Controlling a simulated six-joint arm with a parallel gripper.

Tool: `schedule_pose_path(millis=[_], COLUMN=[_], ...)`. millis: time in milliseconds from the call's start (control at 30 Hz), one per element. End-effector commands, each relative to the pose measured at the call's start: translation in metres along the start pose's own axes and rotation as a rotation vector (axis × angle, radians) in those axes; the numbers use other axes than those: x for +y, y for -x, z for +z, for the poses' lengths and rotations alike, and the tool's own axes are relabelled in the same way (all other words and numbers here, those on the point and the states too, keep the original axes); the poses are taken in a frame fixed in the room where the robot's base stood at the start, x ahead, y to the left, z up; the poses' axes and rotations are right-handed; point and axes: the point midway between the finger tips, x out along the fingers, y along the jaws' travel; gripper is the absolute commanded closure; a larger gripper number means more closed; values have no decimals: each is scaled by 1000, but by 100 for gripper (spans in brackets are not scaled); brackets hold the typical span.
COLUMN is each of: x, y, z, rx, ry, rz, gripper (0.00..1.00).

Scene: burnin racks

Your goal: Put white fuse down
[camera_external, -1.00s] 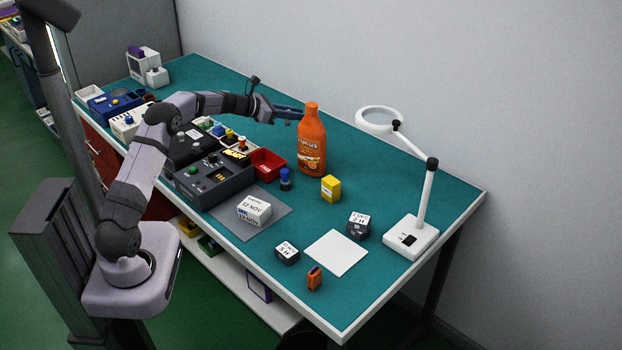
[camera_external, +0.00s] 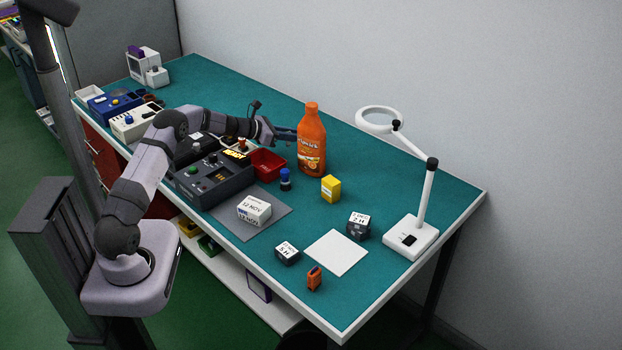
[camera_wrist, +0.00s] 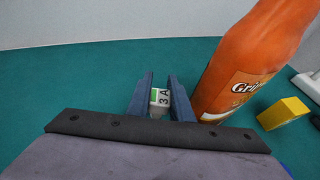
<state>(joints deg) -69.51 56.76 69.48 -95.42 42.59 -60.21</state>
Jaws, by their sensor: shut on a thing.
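My gripper (camera_wrist: 157,100) is shut on the white fuse (camera_wrist: 160,97), a small white piece with a green patch and the marking "3A", seen between the blue fingers in the wrist view. In the external view my gripper (camera_external: 287,134) is just left of the orange bottle, above the teal bench. The fuse cannot be made out there. I cannot tell whether the fuse touches the bench.
The orange bottle (camera_external: 311,142) stands close to the right of my fingers. A red bin (camera_external: 267,165), a dark test box (camera_external: 212,180), a blue-capped part (camera_external: 285,179) and a yellow block (camera_external: 331,188) are nearby. The bench behind the bottle is clear.

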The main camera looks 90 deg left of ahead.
Motion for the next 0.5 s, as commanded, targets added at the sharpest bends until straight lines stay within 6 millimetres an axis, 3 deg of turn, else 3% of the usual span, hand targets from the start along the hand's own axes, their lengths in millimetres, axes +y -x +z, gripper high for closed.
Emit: schedule_pose_path(millis=[200,500], x=[0,0], y=[-7,-7], z=[-16,-18], rx=[-1,-1], ry=[-1,-1], rz=[0,0], gripper=[100,100])
